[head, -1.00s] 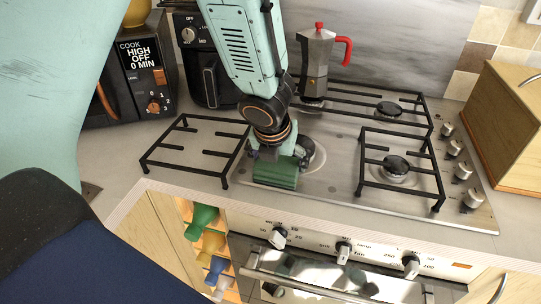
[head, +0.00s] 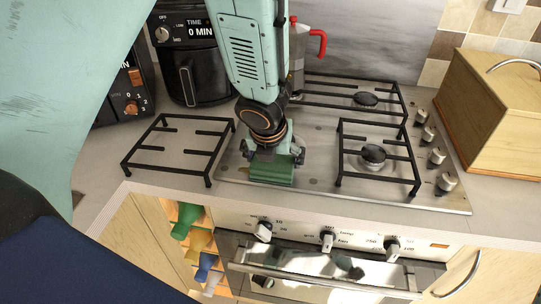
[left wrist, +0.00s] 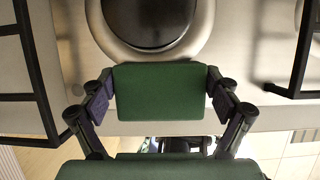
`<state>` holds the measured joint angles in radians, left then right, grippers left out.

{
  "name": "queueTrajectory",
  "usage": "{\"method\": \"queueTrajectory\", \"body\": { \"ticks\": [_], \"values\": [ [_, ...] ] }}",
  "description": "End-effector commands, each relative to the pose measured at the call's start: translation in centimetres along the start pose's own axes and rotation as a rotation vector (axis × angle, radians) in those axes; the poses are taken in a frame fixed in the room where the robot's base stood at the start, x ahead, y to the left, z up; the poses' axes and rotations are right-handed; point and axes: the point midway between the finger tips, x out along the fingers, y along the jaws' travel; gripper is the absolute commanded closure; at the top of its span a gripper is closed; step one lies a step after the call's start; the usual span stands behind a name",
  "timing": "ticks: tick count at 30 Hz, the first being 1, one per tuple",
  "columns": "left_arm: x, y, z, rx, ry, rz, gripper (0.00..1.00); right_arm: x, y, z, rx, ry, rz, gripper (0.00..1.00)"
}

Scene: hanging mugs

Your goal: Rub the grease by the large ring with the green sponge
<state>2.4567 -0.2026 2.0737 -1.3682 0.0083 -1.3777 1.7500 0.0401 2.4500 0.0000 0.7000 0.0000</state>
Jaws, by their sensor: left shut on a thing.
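The green sponge (head: 270,174) is held between the fingers of my left gripper (head: 272,156), low at the front of the hob, left of the front-right grate. In the left wrist view the sponge (left wrist: 158,92) has a finger at each side. The large ring (left wrist: 150,22) shows just beyond the sponge there, with its dark cap cut off by the picture's top edge. In the head view my arm hides most of this ring. I cannot tell whether the sponge touches the hob. I cannot make out the grease clearly. My right gripper is not in view.
A grate (head: 178,147) lies on the counter left of the hob (head: 318,186). Another grate (head: 378,160) stands over the front-right burner. A moka pot (head: 298,62) is behind my arm. Knobs (head: 438,156) line the hob's right side; a wooden bread box (head: 497,105) stands beyond.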

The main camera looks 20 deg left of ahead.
Motion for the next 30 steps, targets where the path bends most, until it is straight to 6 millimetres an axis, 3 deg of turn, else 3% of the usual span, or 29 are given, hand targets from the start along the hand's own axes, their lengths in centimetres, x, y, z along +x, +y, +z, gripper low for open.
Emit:
{"method": "queueTrajectory", "body": {
  "ticks": [17, 25, 30],
  "values": [
    [-0.2, -2.9, 0.0, 0.003, 0.002, 0.002, 0.37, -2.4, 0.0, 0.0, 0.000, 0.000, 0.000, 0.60],
    [0.0, -2.8, -0.1, 0.005, 0.002, 0.003, 0.37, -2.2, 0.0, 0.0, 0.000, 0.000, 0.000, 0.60],
    [0.3, -1.5, -0.2, -0.001, 0.001, 0.004, 0.37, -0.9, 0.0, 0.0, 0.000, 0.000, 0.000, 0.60]
  ]
}}
